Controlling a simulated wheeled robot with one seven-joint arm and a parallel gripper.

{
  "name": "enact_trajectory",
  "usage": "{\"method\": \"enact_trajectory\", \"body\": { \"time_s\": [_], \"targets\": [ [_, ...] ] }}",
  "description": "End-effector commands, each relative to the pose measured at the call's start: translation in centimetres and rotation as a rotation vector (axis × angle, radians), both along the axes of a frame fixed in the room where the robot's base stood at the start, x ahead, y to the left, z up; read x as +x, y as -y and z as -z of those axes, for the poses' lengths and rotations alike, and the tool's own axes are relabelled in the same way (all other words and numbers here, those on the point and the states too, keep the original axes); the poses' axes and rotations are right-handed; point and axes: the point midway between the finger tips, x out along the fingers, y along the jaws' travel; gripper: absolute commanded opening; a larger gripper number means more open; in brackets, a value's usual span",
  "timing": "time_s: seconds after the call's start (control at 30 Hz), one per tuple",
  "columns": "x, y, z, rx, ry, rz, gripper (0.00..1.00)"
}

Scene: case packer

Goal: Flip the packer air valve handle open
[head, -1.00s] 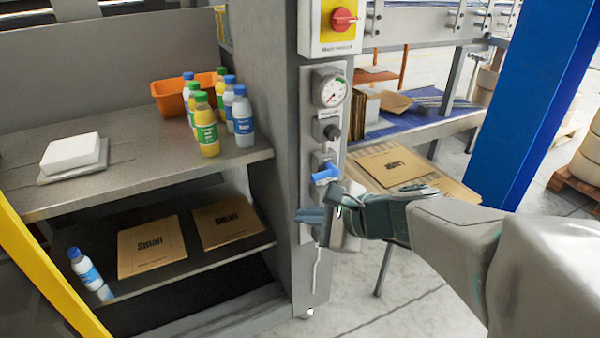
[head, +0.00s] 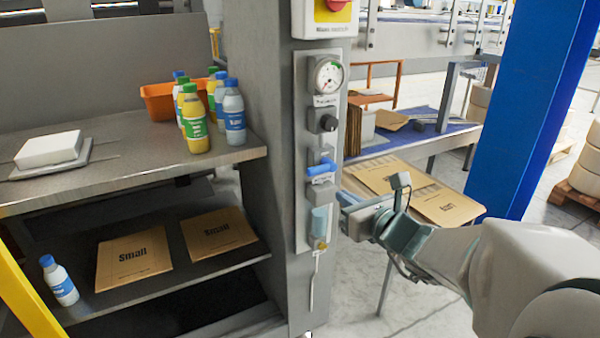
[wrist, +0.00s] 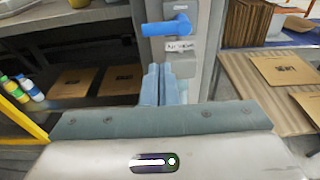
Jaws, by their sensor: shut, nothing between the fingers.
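My gripper (head: 342,198) is to the right of the post, lower than the handle. Its two blue-grey fingers (wrist: 158,84) are together with nothing between them. They appear apart from the handle.
Left, a shelf (head: 110,165) holds several bottles and an orange bin (head: 160,103). A blue column (head: 525,110) stands right.

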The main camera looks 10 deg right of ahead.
Motion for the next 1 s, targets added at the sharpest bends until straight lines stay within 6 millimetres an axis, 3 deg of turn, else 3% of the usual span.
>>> {"method": "enact_trajectory", "body": {
  "time_s": [0.53, 0.7, 1.0],
  "targets": [
    [8.0, -2.7, 1.4, -0.002, -0.001, -0.002, 0.0],
    [9.0, -3.0, 1.4, -0.003, 0.0, -0.001, 0.0],
    [9.2, -3.0, 1.4, -0.002, 0.001, -0.001, 0.0]
  ]
}}
